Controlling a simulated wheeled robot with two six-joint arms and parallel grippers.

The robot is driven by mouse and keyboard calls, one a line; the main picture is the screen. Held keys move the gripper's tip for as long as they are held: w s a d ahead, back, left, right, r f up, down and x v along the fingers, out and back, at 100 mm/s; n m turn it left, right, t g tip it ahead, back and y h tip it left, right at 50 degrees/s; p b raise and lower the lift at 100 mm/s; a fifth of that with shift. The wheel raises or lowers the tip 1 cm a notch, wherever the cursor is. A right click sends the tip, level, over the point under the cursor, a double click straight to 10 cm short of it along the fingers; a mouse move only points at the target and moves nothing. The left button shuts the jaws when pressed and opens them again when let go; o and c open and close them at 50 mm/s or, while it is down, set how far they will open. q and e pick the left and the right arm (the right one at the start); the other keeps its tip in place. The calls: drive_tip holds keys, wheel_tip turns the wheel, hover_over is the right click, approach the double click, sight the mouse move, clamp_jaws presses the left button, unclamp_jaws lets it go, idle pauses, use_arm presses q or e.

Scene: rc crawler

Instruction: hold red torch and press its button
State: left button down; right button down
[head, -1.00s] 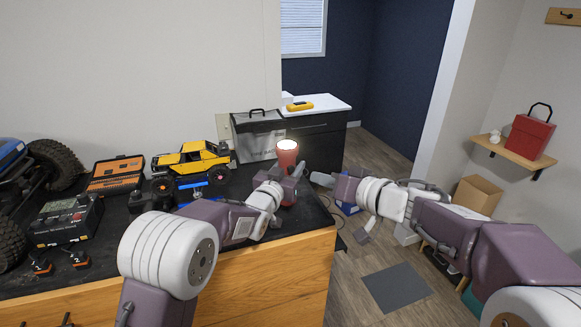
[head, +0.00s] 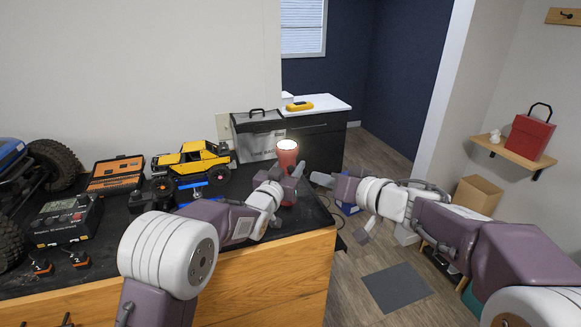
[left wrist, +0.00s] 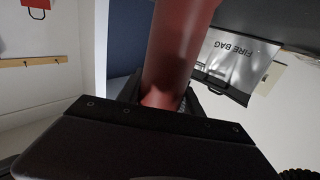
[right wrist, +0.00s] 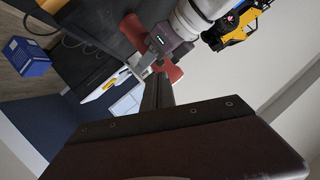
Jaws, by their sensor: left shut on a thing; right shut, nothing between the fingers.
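The red torch (head: 287,158) stands upright at the right end of the dark bench, its top glowing white. My left gripper (head: 290,184) is shut around the torch body. In the left wrist view the red torch (left wrist: 176,55) rises from between the fingers. My right gripper (head: 322,180) is shut and empty, just right of the torch and apart from it. In the right wrist view the torch (right wrist: 133,30) shows beyond my right gripper's fingers, partly covered by my left gripper. The button cannot be made out.
A yellow crawler (head: 192,162) stands on the bench (head: 110,262), left of the torch. A grey fire bag (head: 257,138) stands behind it. A charger (head: 66,220) and an orange tool case (head: 116,174) lie further left. Open floor lies right of the bench.

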drive_tip(key=w+d+f+m+t+h, duration=0.1)
drive_tip(key=d+m+h, duration=0.3)
drive_tip(key=m, duration=0.8)
drive_tip(key=s+a+r+m+y, duration=0.1)
drive_tip(key=s+a+r+m, duration=0.1)
drive_tip(key=a, duration=0.3)
drive_tip(key=shift+s+a+r+m, duration=0.15)
drive_tip(key=shift+s+a+m, duration=0.15)
drive_tip(key=shift+s+m, duration=0.35)
